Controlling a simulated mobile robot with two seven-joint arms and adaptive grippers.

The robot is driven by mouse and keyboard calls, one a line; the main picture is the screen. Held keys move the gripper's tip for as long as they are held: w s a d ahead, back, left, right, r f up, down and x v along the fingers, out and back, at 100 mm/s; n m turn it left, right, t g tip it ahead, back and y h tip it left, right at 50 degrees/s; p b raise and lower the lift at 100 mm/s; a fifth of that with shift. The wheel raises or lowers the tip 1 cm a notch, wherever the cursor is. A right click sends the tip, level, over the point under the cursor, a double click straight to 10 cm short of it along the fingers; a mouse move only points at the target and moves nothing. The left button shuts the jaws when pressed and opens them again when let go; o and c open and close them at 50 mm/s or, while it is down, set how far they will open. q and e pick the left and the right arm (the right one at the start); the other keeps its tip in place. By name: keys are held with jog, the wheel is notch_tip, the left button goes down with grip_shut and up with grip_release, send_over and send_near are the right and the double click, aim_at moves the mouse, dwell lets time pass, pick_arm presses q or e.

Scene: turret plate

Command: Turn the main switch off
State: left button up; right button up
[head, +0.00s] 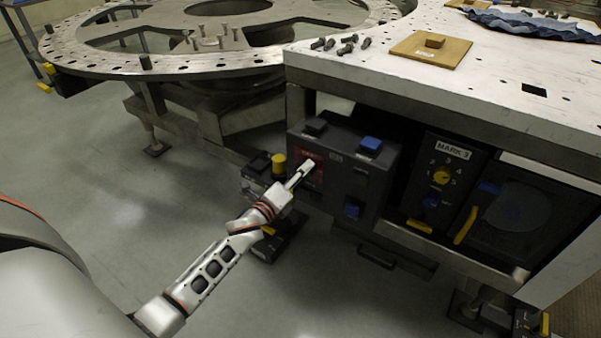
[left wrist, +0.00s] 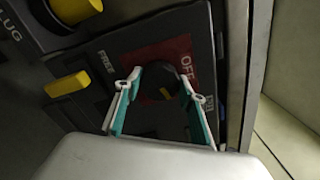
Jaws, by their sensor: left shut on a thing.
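The main switch is a dark round knob (left wrist: 156,92) on a red plate marked OFF, seen in the left wrist view. In the head view its red plate (head: 305,156) sits on the left part of a dark control box, mostly behind my gripper. My left gripper (left wrist: 161,80) has its teal-padded fingers on both sides of the knob and is shut on it. In the head view the left gripper (head: 300,175) reaches the front of the box from the lower left. The knob's pointer is too dark to read. My right gripper is not in view.
The dark control box (head: 375,185) stands under a white-topped table (head: 480,75) and carries blue switches. Beside it is a MARK 3 unit (head: 442,170) with a yellow dial. A yellow knob (head: 279,163) is close left of my gripper. A large ring plate (head: 110,62) stands behind.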

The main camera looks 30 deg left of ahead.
pick_arm(q)
jog(key=shift+n+p, duration=2.1)
jog(key=shift+n, duration=5.3)
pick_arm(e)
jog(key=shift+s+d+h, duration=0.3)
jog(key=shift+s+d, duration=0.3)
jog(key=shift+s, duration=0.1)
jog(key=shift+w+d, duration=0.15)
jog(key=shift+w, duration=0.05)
pick_arm(q)
jog(key=o, duration=1.1)
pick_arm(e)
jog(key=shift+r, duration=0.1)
